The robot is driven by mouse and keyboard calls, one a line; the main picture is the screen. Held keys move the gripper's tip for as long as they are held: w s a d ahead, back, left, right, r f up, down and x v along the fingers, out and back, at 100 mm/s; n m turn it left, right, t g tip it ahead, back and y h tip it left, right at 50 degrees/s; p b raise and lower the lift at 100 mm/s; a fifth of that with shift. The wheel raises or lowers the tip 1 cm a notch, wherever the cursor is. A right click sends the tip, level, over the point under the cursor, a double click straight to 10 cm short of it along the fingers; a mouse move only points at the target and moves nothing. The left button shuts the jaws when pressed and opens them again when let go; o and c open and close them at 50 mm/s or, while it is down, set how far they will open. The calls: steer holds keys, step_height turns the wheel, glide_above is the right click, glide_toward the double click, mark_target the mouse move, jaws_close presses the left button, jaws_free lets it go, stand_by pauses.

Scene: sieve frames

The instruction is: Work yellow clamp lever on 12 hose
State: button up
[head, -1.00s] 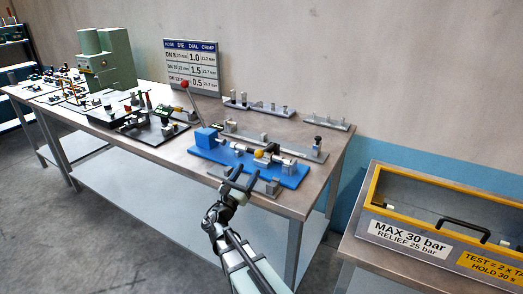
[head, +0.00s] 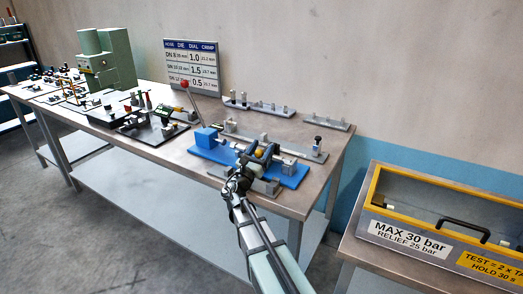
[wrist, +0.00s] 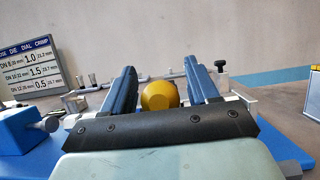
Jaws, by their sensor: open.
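The yellow clamp lever shows as a round yellow knob (wrist: 160,95) in the wrist view, between the two fingers of my gripper (wrist: 160,85). In the head view the yellow knob (head: 259,153) is small, on the fixture with the blue base (head: 290,181). My gripper (head: 260,151) is open and reaches over this fixture, with one finger on each side of the knob. I cannot tell whether either finger touches it. The hose and the lever's stem are mostly hidden by my gripper.
A blue block (head: 207,137) stands at the fixture's left end, near a red-knobbed handle (head: 184,84). Grey racks with pegs (head: 259,107) lie behind. A sign board (head: 192,66) stands at the back. A yellow-framed test box (head: 450,215) is at the right.

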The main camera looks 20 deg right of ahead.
jaws_close()
stand_by(0.5)
